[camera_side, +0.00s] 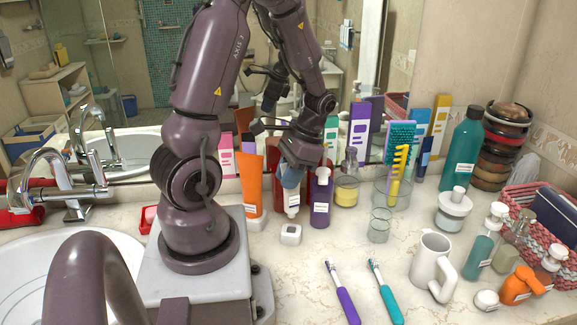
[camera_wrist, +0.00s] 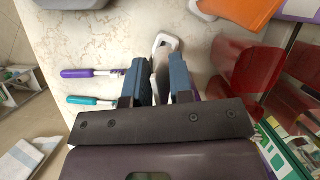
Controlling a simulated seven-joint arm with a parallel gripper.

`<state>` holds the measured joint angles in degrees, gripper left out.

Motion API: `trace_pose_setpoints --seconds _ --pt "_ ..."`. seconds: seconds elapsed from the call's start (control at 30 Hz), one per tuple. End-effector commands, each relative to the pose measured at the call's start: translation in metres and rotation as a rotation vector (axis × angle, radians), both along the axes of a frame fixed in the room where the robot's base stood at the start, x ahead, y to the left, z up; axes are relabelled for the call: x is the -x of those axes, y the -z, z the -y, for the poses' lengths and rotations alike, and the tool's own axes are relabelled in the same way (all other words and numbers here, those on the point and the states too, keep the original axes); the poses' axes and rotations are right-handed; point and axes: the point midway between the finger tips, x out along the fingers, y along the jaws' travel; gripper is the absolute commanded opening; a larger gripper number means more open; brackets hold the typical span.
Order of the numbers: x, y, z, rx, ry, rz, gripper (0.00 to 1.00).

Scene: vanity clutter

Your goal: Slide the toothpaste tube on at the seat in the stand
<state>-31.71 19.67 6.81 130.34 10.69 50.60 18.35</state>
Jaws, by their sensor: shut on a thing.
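My gripper (camera_side: 290,178) is low over the counter, its blue fingers pointing down. It is shut on a white toothpaste tube (camera_side: 292,208) with a label, held roughly upright. In the wrist view the tube (camera_wrist: 161,70) shows between the two blue fingers (camera_wrist: 164,82). The seat is mostly hidden.
An orange tube (camera_side: 250,180) stands upright in a white base to the left. A purple pump bottle (camera_side: 320,202) is close on the right, and a red box (camera_wrist: 245,72) is close by.

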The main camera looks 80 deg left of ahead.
Motion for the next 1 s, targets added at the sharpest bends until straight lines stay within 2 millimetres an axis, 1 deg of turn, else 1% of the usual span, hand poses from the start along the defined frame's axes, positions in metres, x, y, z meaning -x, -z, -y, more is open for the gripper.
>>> trace_pose_setpoints --seconds 0.03,0.2,0.4,1.0 --pt "0.000 0.006 0.000 0.002 0.000 -0.003 0.13" --pt "0.000 0.019 0.000 0.002 0.000 -0.003 0.13" --pt "0.000 0.028 0.000 0.000 -0.001 -0.001 0.13" --pt "0.000 0.029 0.000 -0.001 0.000 0.000 0.13"
